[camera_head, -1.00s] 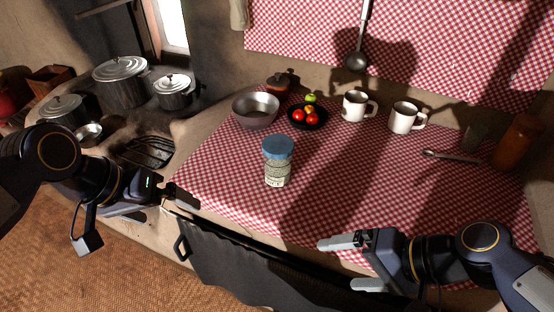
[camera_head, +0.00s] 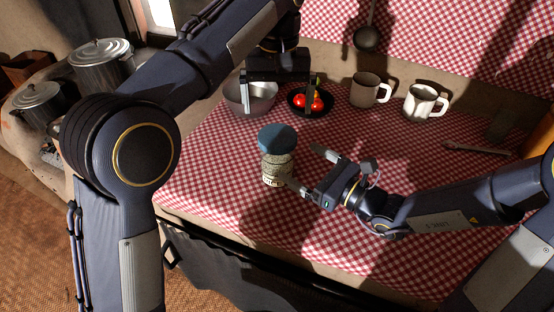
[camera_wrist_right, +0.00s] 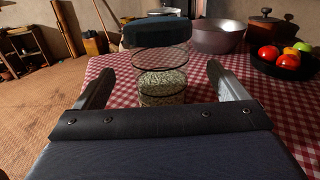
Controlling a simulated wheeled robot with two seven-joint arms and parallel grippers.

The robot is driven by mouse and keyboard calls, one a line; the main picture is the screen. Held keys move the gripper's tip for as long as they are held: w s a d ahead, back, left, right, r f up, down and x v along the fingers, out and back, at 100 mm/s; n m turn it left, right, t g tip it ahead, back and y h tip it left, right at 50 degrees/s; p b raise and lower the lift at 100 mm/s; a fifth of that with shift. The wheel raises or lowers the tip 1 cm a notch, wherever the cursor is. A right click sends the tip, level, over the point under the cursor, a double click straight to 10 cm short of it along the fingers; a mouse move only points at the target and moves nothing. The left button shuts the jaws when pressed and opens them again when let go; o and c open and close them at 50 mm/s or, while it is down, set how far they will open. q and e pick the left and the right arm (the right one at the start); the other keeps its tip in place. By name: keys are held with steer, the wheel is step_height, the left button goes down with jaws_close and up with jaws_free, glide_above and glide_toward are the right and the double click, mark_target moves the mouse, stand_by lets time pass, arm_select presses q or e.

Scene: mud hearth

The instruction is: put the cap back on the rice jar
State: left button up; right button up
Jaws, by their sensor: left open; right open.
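The rice jar (camera_head: 278,168) stands upright on the checked cloth, clear with pale rice inside. Its blue cap (camera_head: 277,138) is at the jar's top; I cannot tell whether it is seated. In the right wrist view the cap (camera_wrist_right: 155,32) looks dark and slightly tilted above the jar (camera_wrist_right: 162,88). My left gripper (camera_head: 279,110) is open and points down, above and behind the cap in the picture. My right gripper (camera_head: 300,166) is open just right of the jar, its fingers pointing at it. In the wrist view the jar shows between the fingertips (camera_wrist_right: 160,72), apart from both.
A metal bowl (camera_head: 236,97) and a dark plate of fruit (camera_head: 296,106) stand behind the jar. Two mugs (camera_head: 366,90) (camera_head: 420,103) are at the back right. The cloth (camera_head: 225,160) left of the jar is clear. Pots (camera_head: 100,65) stand at the far left.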

mark_target(289, 154)
steer(key=shift+a, duration=0.1)
steer(key=shift+w+a, duration=0.2)
steer(key=x, duration=0.7)
steer(key=c, duration=2)
